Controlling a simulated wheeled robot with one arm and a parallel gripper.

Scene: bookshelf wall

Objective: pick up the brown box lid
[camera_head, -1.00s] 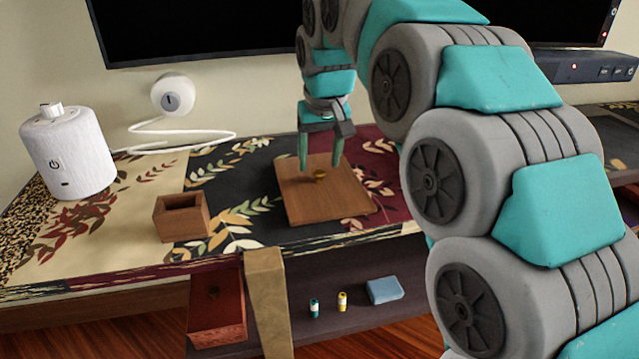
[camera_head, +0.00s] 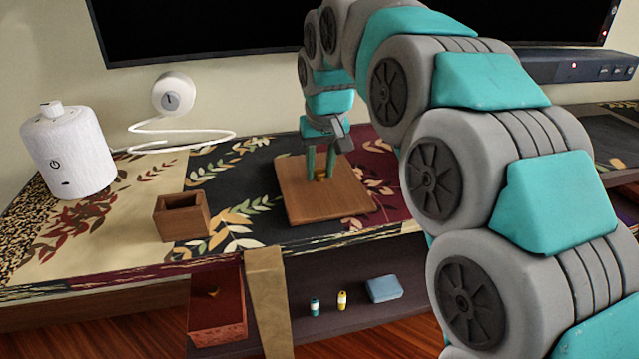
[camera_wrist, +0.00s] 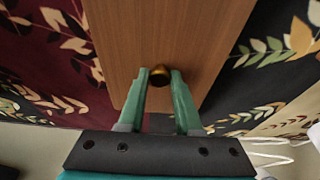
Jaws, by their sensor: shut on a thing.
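The brown box lid (camera_head: 320,201) is a flat wooden square with a small brass knob (camera_head: 321,178) on top. It lies on the patterned cloth on the table. My gripper (camera_head: 321,174) points down over the lid, its green fingers at the knob. In the wrist view the lid (camera_wrist: 168,35) fills the upper middle, and my gripper (camera_wrist: 160,75) has its fingertips closed on either side of the knob (camera_wrist: 160,76). The lid appears to rest flat on the table. A small open brown wooden box (camera_head: 182,217) stands left of the lid.
A white cylindrical device (camera_head: 68,152) stands at the left. A white round camera (camera_head: 173,94) with a cable sits behind. Below, the shelf holds a red box (camera_head: 216,305), two small bottles and a blue block (camera_head: 384,289). A dark screen (camera_head: 200,30) is behind.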

